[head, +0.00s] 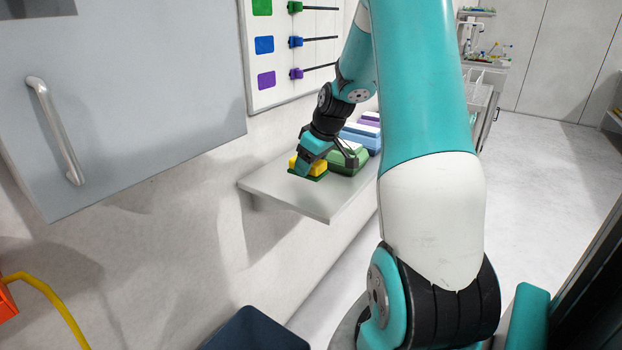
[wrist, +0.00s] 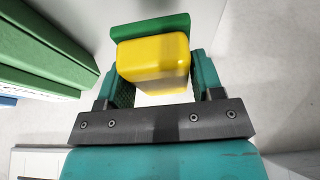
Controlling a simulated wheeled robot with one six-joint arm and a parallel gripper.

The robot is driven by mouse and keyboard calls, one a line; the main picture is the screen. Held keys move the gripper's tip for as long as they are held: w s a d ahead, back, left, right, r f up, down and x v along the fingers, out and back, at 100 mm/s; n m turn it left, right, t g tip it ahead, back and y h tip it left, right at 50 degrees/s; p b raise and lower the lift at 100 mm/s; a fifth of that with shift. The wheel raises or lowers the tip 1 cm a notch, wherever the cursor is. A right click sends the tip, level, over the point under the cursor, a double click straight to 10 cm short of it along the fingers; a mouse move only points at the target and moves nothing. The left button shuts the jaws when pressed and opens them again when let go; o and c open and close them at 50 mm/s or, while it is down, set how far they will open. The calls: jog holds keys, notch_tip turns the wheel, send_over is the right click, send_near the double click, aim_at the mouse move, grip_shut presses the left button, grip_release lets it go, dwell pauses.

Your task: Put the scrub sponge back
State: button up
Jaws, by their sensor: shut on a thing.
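The scrub sponge (wrist: 153,62) is a yellow block with a green layer on its far side in the wrist view. In the head view the sponge (head: 318,168) is just above or on the grey wall shelf (head: 290,201), near its left end; I cannot tell if it touches. My gripper (wrist: 153,80) is shut on the sponge, with one teal finger on each side of the yellow part. In the head view my gripper (head: 322,163) reaches down onto the sponge and partly hides it.
A wall board (head: 290,42) with coloured squares and sliders hangs above. A grey cabinet door (head: 130,90) is at left. The shelf's front left is clear.

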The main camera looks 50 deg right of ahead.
aim_at(311, 190)
jog(key=shift+f, duration=2.3)
jog(key=o, duration=0.8)
jog(key=shift+d+f, duration=0.1)
jog(key=shift+o, duration=0.2)
jog(key=v, duration=1.2)
jog(key=a+r+n+g+y, duration=0.1)
jog(key=a+r+n+y, duration=0.15)
jog(key=a, duration=2.05)
jog(key=s+a+n+g+y, duration=0.1)
jog(key=s+a+n+g, duration=0.2)
jog(key=s+a, duration=1.2)
jog(key=a, duration=0.4)
jog(key=shift+s+r, duration=0.35)
jog(key=shift+r, duration=0.05)
